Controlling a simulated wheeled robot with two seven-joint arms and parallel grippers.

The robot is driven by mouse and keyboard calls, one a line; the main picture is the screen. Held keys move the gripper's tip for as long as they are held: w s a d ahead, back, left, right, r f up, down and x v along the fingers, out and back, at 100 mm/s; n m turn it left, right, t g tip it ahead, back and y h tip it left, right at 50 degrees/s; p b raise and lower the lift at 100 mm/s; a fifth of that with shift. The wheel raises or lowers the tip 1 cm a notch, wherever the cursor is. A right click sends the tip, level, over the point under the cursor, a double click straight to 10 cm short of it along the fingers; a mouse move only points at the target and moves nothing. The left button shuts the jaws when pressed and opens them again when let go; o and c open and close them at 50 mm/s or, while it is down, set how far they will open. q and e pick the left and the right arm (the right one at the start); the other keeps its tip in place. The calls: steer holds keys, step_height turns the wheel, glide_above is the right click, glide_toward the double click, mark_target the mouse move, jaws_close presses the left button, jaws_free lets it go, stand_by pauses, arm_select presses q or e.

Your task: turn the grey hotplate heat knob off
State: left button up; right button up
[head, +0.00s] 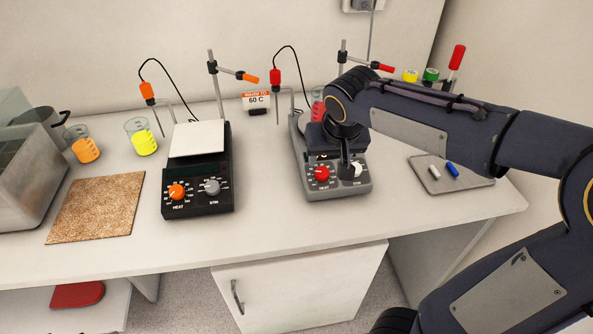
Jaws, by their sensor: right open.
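The grey hotplate (340,191) stands right of the middle of the bench. Its red heat knob (322,173) shows at the left of the front panel, and a white knob (356,169) shows at the right. My right gripper (344,172) is open, pointing down over the front panel. One dark finger shows between the two knobs; whether it touches either is unclear. My gripper and arm hide much of the hotplate's top and part of a beaker with red liquid (318,107). My left gripper is out of view.
A black hotplate (198,199) with an orange knob and a grey knob stands to the left. A "60 C" sign (256,101) stands between the hotplates. A cork mat (96,207), beakers of orange (86,150) and yellow (144,144) liquid, and a grey tray (474,182) also occupy the bench.

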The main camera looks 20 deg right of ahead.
mark_target(323, 172)
steer(key=x, duration=0.8)
steer(key=shift+w+d+r, duration=0.1)
steer(key=c, duration=1)
